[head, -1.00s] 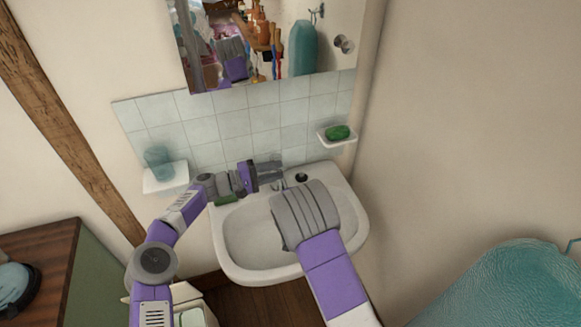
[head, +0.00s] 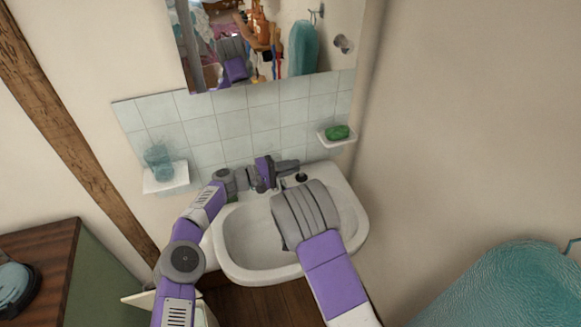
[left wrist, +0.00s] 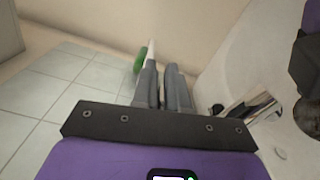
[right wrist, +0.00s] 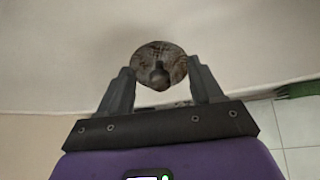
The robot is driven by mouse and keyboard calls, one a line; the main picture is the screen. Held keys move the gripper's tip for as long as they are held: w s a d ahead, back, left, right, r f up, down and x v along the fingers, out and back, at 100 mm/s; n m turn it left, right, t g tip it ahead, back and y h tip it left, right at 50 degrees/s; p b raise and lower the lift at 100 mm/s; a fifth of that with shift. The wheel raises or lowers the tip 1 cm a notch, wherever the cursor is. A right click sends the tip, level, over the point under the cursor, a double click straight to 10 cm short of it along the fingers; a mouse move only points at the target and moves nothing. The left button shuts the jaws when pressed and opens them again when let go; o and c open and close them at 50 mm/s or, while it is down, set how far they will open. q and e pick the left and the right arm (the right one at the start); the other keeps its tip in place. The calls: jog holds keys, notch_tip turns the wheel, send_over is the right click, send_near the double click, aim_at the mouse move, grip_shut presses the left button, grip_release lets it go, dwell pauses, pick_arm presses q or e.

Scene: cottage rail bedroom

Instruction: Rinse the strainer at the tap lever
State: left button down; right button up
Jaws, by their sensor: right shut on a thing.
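The strainer (right wrist: 160,65), a round brown-stained disc with a dark knob, is between the fingertips of my right gripper (right wrist: 160,88), which is shut on it. It also shows at the right edge of the left wrist view (left wrist: 309,115), near the chrome tap (left wrist: 252,108). In the head view my right wrist covers the strainer and most of the tap, above the white basin (head: 250,272). My left gripper (head: 288,166) is over the back ledge beside the tap, empty, its fingers nearly together (left wrist: 161,72). I cannot tell the lever from the tap body.
Green soap (head: 337,132) lies on a small right shelf; a glass (head: 158,158) stands on the left shelf (head: 166,178). Tiles and a mirror close off the back. A teal cloth (head: 490,285) is at lower right.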

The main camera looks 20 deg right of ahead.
pick_arm(q)
jog(key=shift+r, duration=0.1)
dwell(0.3)
jog(key=shift+w+r+n, duration=0.1)
jog(key=shift+r+n, duration=0.1)
jog(key=shift+n, duration=0.2)
jog(key=c, duration=1.2)
grip_release()
jog(key=shift+c, duration=0.2)
jog(key=a, duration=0.7)
jog(key=shift+a, duration=0.25)
